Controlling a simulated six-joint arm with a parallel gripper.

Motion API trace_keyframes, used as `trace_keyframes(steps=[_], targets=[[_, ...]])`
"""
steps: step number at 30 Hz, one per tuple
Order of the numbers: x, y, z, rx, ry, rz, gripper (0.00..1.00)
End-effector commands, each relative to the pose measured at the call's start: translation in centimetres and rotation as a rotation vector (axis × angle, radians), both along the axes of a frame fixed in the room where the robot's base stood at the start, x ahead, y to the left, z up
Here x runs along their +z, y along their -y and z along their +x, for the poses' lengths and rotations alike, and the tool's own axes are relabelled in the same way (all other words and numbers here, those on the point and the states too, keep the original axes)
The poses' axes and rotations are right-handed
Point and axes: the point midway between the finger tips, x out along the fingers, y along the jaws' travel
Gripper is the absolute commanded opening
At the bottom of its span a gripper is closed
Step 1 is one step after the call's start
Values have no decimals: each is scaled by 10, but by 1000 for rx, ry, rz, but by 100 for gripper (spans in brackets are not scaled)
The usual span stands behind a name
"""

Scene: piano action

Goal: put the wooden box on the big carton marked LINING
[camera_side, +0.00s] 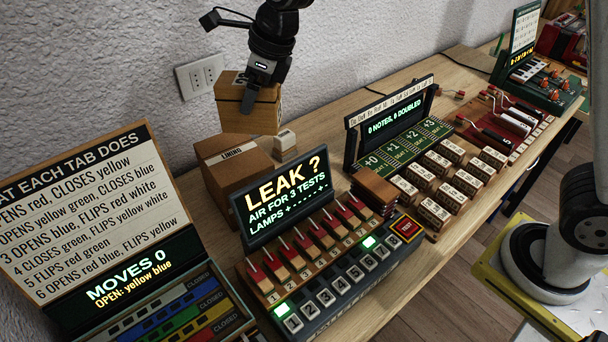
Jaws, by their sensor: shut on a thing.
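My gripper (258,85) points down at the top middle and is shut on the wooden box (238,112). The box is a light brown block with dark marks on its top. It shows above the big carton marked LINING (232,165), and slightly to its right in the picture. The carton is brown cardboard and stands on the table against the wall, behind the LEAK ? panel. A strip of the carton's top shows below the box, and they look apart. The far finger and the box's underside are hidden.
A small pale block (285,140) stands right of the carton. The LEAK ? panel (283,195) rises in front of it. A notes display (390,120) stands further right. A wall socket (200,75) is behind. Bare table (325,130) lies between the pale block and notes display.

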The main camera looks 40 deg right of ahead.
Motion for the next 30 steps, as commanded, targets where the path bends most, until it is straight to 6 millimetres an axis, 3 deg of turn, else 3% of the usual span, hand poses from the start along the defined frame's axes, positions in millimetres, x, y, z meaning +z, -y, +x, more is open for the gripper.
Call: trace_keyframes(steps=[6, 18, 30], targets=[[-14, -8, 26, 0, 0, 0, 8], [-56, -19, 59, 1, 2, 0, 8], [-64, -22, 66, 1, 2, 0, 8]])
